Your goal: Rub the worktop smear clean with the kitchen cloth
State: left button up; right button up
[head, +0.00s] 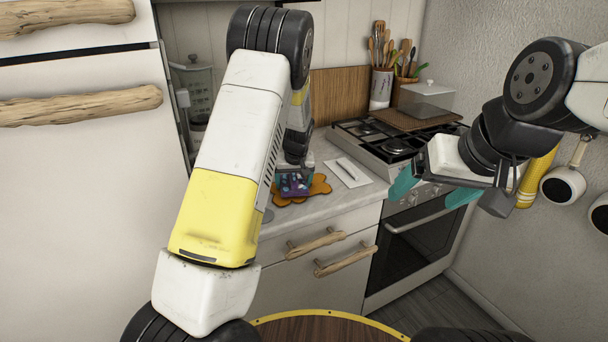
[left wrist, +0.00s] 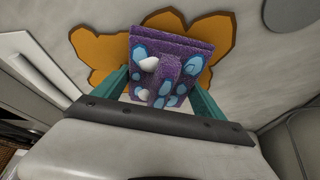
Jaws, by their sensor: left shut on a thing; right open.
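The kitchen cloth (head: 295,184) is a purple folded pad with blue spots and white bits. My left gripper (left wrist: 160,92) is shut on it, a teal finger on either side, as the left wrist view shows with the cloth (left wrist: 172,52). The smear (head: 318,187) is a flat orange-brown blotch on the worktop. The cloth is over the smear and hides its middle; lobes of the smear (left wrist: 95,50) stick out around it. I cannot tell whether the cloth touches the worktop. My right gripper (head: 432,192) is open and empty, in front of the stove.
A white card with a slim light object (head: 348,172) lies right of the smear. Wooden drawer handles (head: 345,259) jut out below.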

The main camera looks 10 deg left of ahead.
aim_at(275, 192)
pick_arm(q)
jog(key=shift+s+a+f, duration=0.1)
jog(key=shift+s+a, duration=0.5)
jog(key=shift+a, duration=0.3)
jog(key=shift+s+a+r, duration=0.1)
jog(key=shift+s+a, duration=0.55)
jog(key=shift+a, duration=0.3)
jog(key=shift+s+a+f, duration=0.1)
jog(key=shift+s+a, duration=0.5)
jog(key=shift+a, duration=0.3)
jog(key=shift+r, duration=3.05)
notch_tip(275, 192, up, 3)
